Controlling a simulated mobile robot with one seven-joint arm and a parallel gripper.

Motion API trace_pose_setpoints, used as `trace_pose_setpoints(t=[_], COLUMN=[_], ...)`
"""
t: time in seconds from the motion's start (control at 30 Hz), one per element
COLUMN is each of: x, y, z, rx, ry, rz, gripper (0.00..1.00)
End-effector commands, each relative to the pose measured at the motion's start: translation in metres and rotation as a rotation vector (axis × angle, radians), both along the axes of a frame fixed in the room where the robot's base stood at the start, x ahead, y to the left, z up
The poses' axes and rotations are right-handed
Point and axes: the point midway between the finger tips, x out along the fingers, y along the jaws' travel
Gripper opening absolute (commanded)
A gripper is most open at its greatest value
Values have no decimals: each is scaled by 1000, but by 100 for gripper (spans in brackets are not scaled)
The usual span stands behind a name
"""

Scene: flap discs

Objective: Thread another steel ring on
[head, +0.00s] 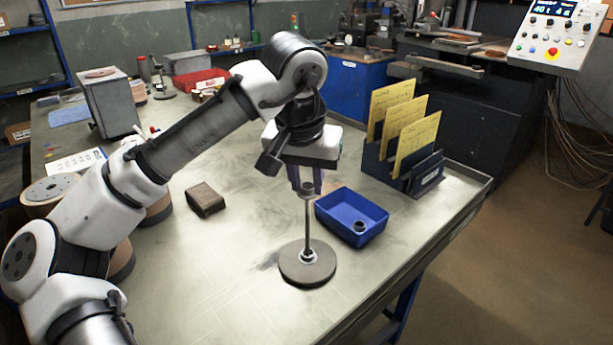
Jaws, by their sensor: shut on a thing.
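An upright thin steel rod (308,222) stands on a round dark base disc (307,272) near the middle of the table. A steel ring (308,256) sits low around the rod, on the disc. My gripper (306,187) points down over the rod's top, shut on another steel ring (307,192). This held ring is at the rod's upper end; I cannot tell whether it is around the tip or just above it. A blue tray (332,222) just right of the rod holds a steel ring (359,227).
A brown block (205,199) lies left of the rod. A dark rack (425,178) with yellow cards stands behind the tray. A grey box (108,103), a red bin (200,82) and stacks of discs occupy the left and back. The table's front is clear.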

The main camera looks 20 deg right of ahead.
Motion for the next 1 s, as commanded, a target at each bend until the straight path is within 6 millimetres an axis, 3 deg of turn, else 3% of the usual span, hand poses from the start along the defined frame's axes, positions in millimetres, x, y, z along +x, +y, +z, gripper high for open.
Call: trace_pose_setpoints(t=[1.0], x=[0], y=[0], z=[-23], rx=[1], ry=[-1], rz=[0], gripper=[5])
